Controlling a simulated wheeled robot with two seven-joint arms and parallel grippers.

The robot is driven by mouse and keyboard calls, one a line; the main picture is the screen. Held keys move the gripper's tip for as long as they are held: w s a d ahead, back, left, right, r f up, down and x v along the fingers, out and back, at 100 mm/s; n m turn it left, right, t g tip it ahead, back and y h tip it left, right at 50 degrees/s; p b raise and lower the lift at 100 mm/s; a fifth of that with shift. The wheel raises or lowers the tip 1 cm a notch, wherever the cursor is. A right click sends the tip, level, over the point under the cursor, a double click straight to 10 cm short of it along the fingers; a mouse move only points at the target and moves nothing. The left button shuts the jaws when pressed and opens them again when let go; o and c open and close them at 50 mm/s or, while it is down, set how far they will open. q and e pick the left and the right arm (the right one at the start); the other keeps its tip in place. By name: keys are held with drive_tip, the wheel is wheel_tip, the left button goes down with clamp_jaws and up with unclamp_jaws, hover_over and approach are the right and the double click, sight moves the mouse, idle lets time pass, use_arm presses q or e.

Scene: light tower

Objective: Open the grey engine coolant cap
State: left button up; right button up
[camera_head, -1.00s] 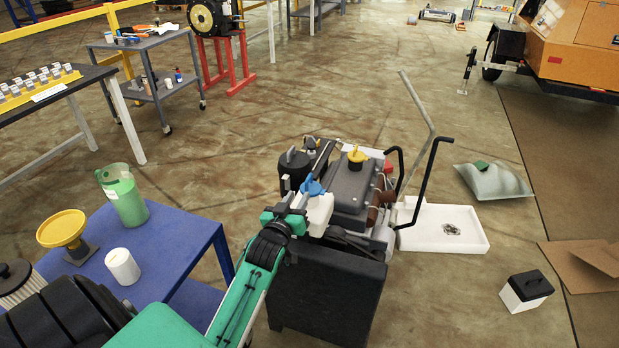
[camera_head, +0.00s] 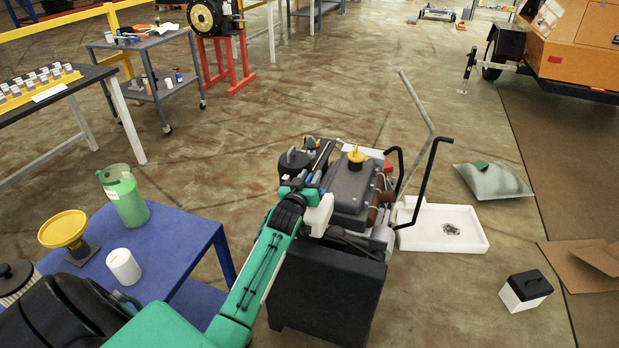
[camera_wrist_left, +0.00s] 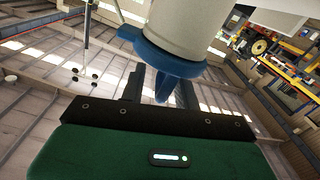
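The engine (camera_head: 352,190) stands in front of me with a white tank (camera_head: 318,215) at its near left. I see no clearly grey cap. A blue winged cap (camera_wrist_left: 170,60) sits against a pale cylindrical body (camera_wrist_left: 178,25) in the left wrist view. In the head view my arm hides this cap. My left gripper (camera_head: 312,183) is just above the white tank. In the left wrist view its fingers (camera_wrist_left: 162,92) are apart, with a blue lug of the cap between them. I cannot see contact on both sides. My right gripper is out of view.
A yellow cap (camera_head: 357,154) and a black cap (camera_head: 293,158) stand close by on the engine. Black bent handles (camera_head: 436,175) rise at its right. A blue table (camera_head: 180,245) with a green jug (camera_head: 124,195) is at the left. A white tray (camera_head: 470,218) lies on the right.

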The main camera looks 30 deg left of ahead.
use_arm(q)
clamp_jaws()
drive_tip(key=shift+r, duration=0.1)
